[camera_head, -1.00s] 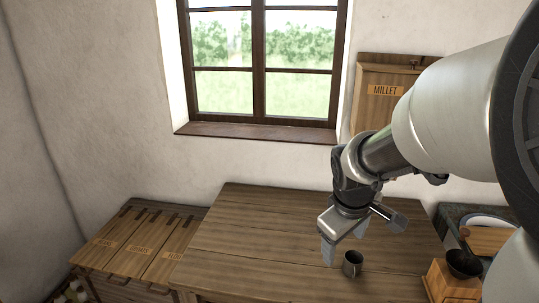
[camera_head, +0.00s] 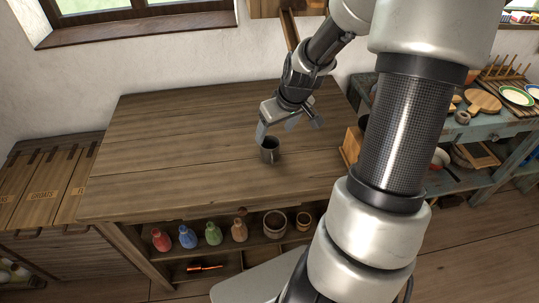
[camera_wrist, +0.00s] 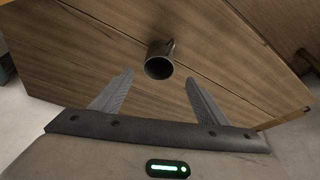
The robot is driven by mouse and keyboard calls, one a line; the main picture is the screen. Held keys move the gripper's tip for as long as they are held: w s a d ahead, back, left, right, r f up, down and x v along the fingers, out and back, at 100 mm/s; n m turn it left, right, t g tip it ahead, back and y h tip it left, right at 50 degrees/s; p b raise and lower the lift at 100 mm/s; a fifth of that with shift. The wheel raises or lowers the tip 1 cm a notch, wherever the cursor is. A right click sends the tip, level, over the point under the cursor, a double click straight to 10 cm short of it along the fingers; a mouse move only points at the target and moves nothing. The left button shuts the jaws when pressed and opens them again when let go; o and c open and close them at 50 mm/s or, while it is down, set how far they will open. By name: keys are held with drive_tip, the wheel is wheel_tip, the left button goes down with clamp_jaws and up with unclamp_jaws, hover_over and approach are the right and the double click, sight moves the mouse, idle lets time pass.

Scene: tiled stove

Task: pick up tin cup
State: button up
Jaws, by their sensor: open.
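The tin cup (camera_head: 270,150) is a small dark grey metal mug standing upright on the wooden table (camera_head: 180,130). My gripper (camera_head: 275,130) is just behind and above the cup in the head view, partly overlapping it there. In the wrist view, the cup (camera_wrist: 159,60) stands beyond the fingertips, near the middle between them, with its handle toward the upper right. My gripper (camera_wrist: 157,77) is open and empty, its two grey fingers spread apart. I see no contact between fingers and cup.
The table top around the cup is bare. A wooden box (camera_head: 351,146) stands at the table's right edge. Colored bottles (camera_head: 187,236) and pots (camera_head: 275,222) sit on the shelf below. A blue-grey bench (camera_head: 480,125) with plates is at the right, lidded bins (camera_head: 45,185) at the left.

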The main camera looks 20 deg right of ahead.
sight(271, 144)
drive_tip(key=b+x, duration=0.1)
drive_tip(key=x, duration=0.6)
drive_tip(key=shift+s+d+f+b, duration=0.15)
drive_tip(key=shift+f+b, duration=0.15)
drive_tip(key=shift+b, duration=0.1)
drive_tip(key=shift+w+f, duration=0.3)
drive_tip(key=shift+f, duration=0.2)
drive_tip(key=c, duration=1.2)
